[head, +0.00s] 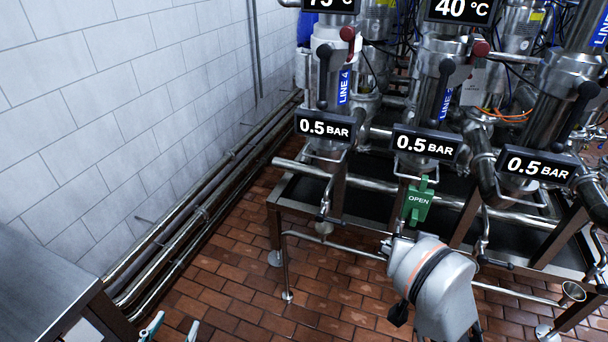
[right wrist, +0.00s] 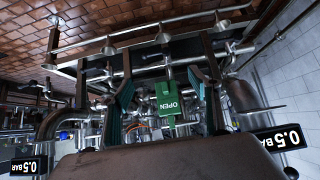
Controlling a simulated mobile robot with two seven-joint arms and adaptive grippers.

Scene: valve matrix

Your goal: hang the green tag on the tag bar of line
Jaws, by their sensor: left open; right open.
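The green tag (head: 418,203), marked OPEN, is upright below the middle 0.5 BAR display, at the thin tag bar (head: 405,177) of the line there. Its top overlaps the bar, and I cannot tell for sure whether its hook bears on it. In the right wrist view the tag (right wrist: 167,104) appears upside down between the two spread fingers of my right gripper (right wrist: 165,92). That gripper is open, with a gap on each side of the tag. My left gripper (head: 172,329) is open and empty at the bottom edge of the head view, far from the tag.
The line labelled LINE 4 (head: 344,87) stands left of the middle one, and another line is at the right, each with a 0.5 BAR display. Steel pipes (head: 350,258) run low in front. The brick floor (head: 235,270) is open left of the frame.

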